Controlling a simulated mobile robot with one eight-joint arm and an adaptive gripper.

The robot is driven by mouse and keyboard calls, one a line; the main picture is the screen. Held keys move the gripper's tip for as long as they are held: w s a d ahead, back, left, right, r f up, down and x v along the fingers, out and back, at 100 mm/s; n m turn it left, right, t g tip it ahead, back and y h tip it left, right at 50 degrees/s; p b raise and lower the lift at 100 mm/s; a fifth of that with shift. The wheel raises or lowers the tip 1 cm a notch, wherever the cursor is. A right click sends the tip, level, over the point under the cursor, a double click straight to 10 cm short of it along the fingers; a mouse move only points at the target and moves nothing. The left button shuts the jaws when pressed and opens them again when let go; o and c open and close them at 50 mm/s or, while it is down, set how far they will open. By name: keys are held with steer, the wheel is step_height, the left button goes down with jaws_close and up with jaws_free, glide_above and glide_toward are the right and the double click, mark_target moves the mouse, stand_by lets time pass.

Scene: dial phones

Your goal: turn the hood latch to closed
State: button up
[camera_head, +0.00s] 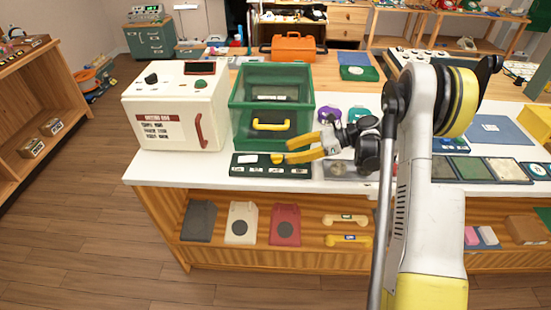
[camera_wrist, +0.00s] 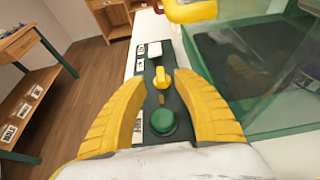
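The hood (camera_head: 271,100) is a green-framed box with clear panels and a yellow handle (camera_head: 271,125) on its front. A dark green control panel (camera_head: 245,170) lies before it. In the wrist view the panel carries a yellow latch knob (camera_wrist: 161,79), a round green button (camera_wrist: 161,122) and a white switch (camera_wrist: 154,49). My gripper (camera_head: 281,151) reaches in from the right, low over the panel. Its yellow fingers are apart, one on each side of the knob in the wrist view (camera_wrist: 159,76). I cannot tell whether they touch it. Fingers partly hide the panel in the head view.
A white box (camera_head: 176,108) with a red handle stands left of the hood. An orange case (camera_head: 293,47) is behind. The white counter's (camera_head: 160,168) front edge runs just before the panel.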

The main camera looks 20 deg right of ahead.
mark_target(277, 155)
steer(key=shift+b+x, duration=0.55)
steer(key=shift+x, duration=1.8)
jaws_close()
